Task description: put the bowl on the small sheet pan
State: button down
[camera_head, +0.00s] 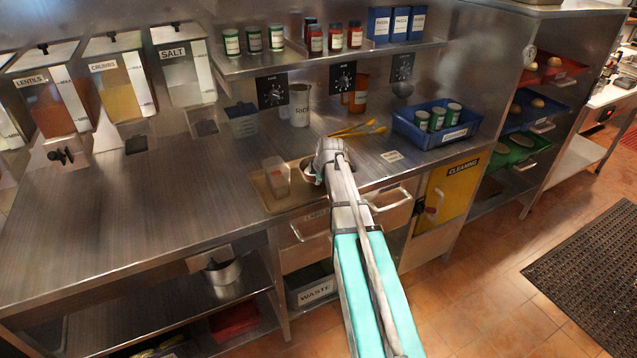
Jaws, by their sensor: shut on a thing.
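The small sheet pan (296,201) is a tan tray lying flat near the front edge of the steel counter. A clear rectangular container (276,175) stands on its left part. My gripper (318,172) is at the pan's right end, pointing away from the camera. It is shut on a small round metal bowl (306,172), whose left side and rim show beside the fingers. My gripper and arm hide the rest of the bowl. I cannot tell whether the bowl touches the pan or is just above it.
A blue bin (430,142) with several jars stands to the right. Yellow tongs (356,130), a white pitcher (299,104) and an orange one (356,96) are behind. Dispensers hang at left. Drawer handles stick out below the front edge.

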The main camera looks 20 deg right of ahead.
jog(key=shift+f, duration=0.2)
jog(key=c, duration=0.8)
grip_release()
jog(key=shift+r, duration=0.1)
jog(key=shift+r, duration=0.2)
jog(key=p+v, duration=1)
jog(key=v, duration=0.2)
jog(key=shift+p, duration=0.4)
